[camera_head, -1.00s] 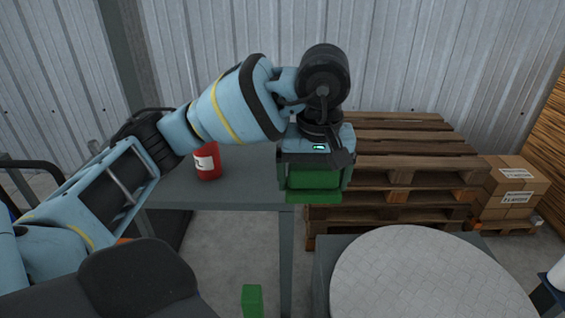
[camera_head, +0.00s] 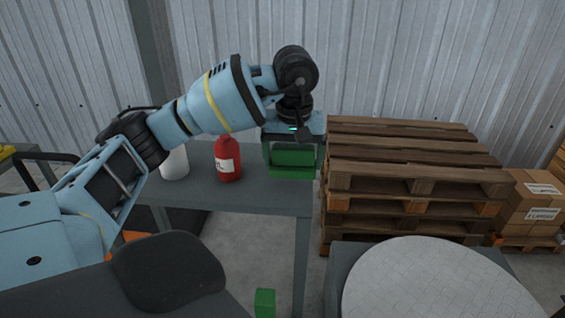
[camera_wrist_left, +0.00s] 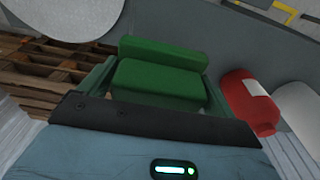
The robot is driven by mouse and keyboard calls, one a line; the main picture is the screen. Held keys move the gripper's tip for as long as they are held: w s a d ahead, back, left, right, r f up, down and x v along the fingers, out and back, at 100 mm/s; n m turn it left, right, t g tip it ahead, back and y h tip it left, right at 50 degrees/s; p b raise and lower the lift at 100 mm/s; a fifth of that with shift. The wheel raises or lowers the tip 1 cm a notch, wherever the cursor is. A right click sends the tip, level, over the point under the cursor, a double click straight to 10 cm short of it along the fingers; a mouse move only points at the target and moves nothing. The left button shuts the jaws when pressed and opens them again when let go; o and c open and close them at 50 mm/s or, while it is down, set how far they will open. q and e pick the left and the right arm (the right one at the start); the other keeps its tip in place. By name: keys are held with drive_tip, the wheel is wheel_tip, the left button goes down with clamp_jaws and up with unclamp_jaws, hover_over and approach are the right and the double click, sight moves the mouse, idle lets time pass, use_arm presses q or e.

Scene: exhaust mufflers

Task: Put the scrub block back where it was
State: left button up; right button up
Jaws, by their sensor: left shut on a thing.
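The green scrub block (camera_head: 292,157) is in my left gripper (camera_head: 292,168), whose fingers sit on either side of it. In the head view it appears at the right end of the grey table (camera_head: 240,192), right of the red bottle. I cannot tell whether its bottom touches the tabletop. The left wrist view shows the block (camera_wrist_left: 160,80) between the fingers, with a wider green ledge at its far side. My right gripper is not in view.
The red bottle (camera_head: 228,162) and a white cylinder (camera_head: 175,163) stand on the table, left of the gripper. Wooden pallets (camera_head: 420,150) are stacked close on the right. A small green block (camera_head: 265,302) is low in front. A round light disc (camera_head: 440,285) is at front right.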

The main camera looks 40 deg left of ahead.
sight(284, 165)
use_arm(q)
drive_tip(key=shift+w+a+f, duration=0.1)
drive_tip(key=shift+w+a, duration=0.05)
drive_tip(key=shift+a, duration=0.5)
drive_tip(key=shift+w+a, duration=0.1)
drive_tip(key=shift+a, duration=0.55)
drive_tip(key=f, duration=0.1)
drive_tip(key=a+f, duration=0.1)
drive_tip(key=shift+f, duration=0.8)
drive_tip(key=shift+f, duration=0.2)
drive_tip(key=o, duration=0.8)
drive_tip(key=shift+c, duration=0.2)
